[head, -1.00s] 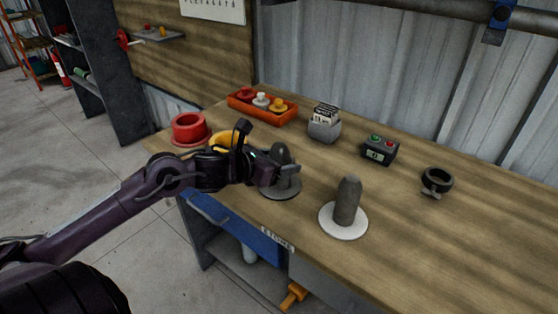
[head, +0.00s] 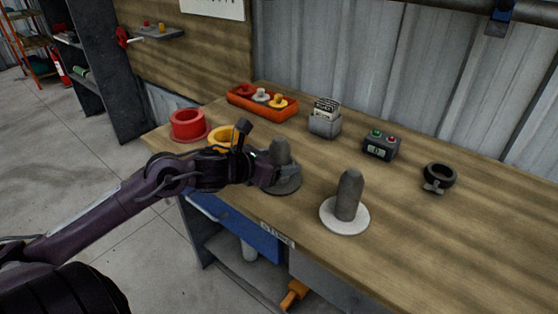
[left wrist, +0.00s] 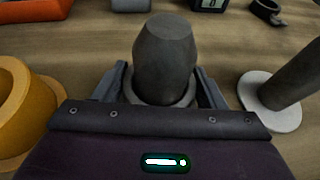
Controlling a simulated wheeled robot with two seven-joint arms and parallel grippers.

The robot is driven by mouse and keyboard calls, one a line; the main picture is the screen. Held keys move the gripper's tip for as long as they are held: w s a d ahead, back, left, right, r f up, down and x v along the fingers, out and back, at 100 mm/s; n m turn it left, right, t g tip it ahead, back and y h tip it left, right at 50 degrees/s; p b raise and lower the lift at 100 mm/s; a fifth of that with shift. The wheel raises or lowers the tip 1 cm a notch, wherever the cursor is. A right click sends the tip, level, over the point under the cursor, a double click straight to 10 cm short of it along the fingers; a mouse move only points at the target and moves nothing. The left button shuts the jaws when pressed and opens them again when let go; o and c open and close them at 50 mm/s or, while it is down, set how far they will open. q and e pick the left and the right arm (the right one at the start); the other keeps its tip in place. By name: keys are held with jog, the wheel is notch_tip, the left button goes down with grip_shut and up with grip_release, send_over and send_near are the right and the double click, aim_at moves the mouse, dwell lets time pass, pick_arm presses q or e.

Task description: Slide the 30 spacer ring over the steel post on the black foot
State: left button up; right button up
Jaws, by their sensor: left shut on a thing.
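The steel post (head: 280,151) is a dark grey, blunt-topped post on a round black foot (head: 288,188), left of the bench's middle. My left gripper (head: 282,173) is low at this post, with a finger on either side. In the left wrist view the post (left wrist: 164,55) rises between the fingers, and a grey spacer ring (left wrist: 184,101) shows around its lower part. The gripper is shut on this ring. No number on it can be read. I cannot tell whether the ring touches the foot. My right gripper is out of view.
A second grey post (head: 348,194) on a white foot (head: 345,216) stands to the right. A yellow ring (head: 222,138) and red ring (head: 187,124) are at the left. Behind are an orange tray (head: 262,113), card holder (head: 324,127), display box (head: 381,146) and black clamp ring (head: 440,175).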

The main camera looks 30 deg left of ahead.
pick_arm(q)
jog(key=o, duration=1.2)
jog(key=shift+o, duration=0.8)
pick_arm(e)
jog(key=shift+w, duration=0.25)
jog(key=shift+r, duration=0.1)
pick_arm(q)
jog(key=shift+s+r, duration=0.15)
jog(key=shift+s, duration=0.35)
jog(key=v, duration=0.5)
jog(key=shift+s+a+r+p, duration=0.15)
jog(key=shift+s+r+p, duration=0.05)
jog(key=shift+s+p, duration=0.1)
jog(key=shift+s+a+r, duration=0.1)
jog(key=shift+s+r, duration=0.05)
jog(key=shift+s, duration=0.35)
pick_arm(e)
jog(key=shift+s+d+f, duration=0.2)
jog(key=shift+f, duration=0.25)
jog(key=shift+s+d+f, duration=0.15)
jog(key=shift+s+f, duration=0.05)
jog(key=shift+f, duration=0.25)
